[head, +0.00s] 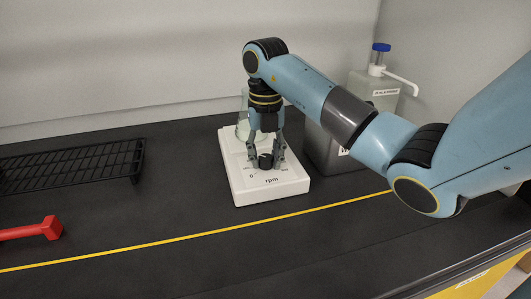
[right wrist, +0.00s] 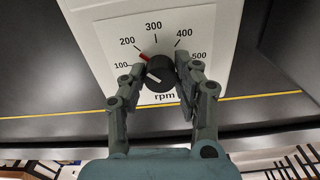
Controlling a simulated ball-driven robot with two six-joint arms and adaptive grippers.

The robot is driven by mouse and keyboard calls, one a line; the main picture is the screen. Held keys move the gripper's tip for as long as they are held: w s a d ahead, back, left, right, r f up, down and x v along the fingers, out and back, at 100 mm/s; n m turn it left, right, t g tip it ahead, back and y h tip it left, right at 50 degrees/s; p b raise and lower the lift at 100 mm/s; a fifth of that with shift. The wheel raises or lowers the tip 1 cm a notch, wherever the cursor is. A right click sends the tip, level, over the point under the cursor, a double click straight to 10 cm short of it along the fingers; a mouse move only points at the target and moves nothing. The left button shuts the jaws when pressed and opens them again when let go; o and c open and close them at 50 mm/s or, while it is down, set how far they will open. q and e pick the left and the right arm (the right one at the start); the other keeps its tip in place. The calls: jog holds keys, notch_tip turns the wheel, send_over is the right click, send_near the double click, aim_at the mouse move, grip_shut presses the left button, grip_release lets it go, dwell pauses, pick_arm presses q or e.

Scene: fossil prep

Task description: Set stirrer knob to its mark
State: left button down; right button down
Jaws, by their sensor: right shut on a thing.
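The stirrer (head: 240,187) is a white box with a black knob (right wrist: 162,72) on its top face, inside a printed rpm scale. In the right wrist view the knob's white pointer line (right wrist: 153,77) lies toward the left, near the 100 side. A red mark (right wrist: 145,57) sits at the scale's upper left, between 100 and 200 and closer to 200. The pointer is not lined up with the red mark. My right gripper (head: 267,160) reaches down from above and is shut on the knob, one finger each side. My left gripper is out of view.
A glass vessel (head: 242,130) stands on the stirrer's back, partly behind my arm. A black wire rack (head: 75,164) and a red-handled object (head: 40,230) lie left. A yellow line (head: 150,244) crosses the bench.

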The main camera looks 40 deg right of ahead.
jog(key=shift+m, duration=0.6)
jog(key=c, duration=1)
grip_release()
jog(key=shift+o, duration=0.2)
